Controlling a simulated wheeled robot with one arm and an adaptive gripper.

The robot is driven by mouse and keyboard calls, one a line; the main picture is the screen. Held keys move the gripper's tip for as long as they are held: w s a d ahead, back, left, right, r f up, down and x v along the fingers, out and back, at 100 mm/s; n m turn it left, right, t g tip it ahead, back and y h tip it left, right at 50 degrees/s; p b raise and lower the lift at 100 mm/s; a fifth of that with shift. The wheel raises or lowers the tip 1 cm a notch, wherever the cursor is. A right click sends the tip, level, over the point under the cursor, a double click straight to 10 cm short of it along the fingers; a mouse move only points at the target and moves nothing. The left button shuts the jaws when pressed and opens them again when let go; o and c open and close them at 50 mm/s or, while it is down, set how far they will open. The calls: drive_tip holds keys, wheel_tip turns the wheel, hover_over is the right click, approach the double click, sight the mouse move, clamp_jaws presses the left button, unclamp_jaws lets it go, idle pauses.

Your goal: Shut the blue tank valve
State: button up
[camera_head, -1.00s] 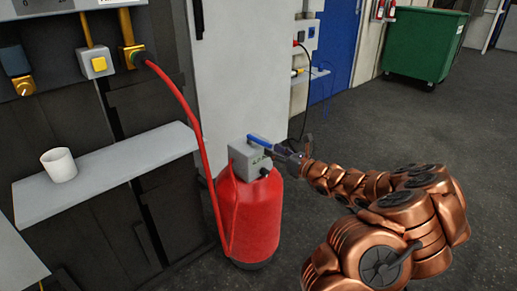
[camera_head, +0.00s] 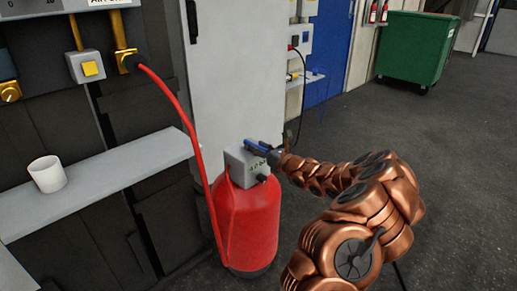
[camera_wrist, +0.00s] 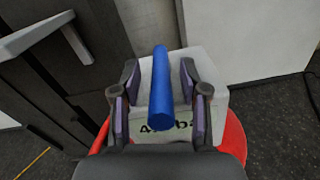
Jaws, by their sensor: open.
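The red tank (camera_head: 247,222) stands on the floor with a grey valve box (camera_head: 240,165) on top. A blue valve handle (camera_head: 257,145) sits on the box, partly hidden by my gripper (camera_head: 268,151) in the head view. In the wrist view the blue handle (camera_wrist: 161,88) runs lengthwise between the two fingers of my gripper (camera_wrist: 160,88). The fingers are open, one on each side of the handle, with a gap showing on both sides. The grey box (camera_wrist: 208,62) with dark lettering lies beneath.
A red hose (camera_head: 184,115) runs from the wall fitting to the tank. A grey shelf (camera_head: 110,178) with a white cup (camera_head: 47,174) is at the left. A grey cabinet (camera_head: 235,80) stands behind the tank. The floor at the right is clear up to a green bin (camera_head: 414,48).

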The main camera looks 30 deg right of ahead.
drive_tip(key=shift+w, duration=0.25)
drive_tip(key=shift+c, duration=0.4)
clamp_jaws()
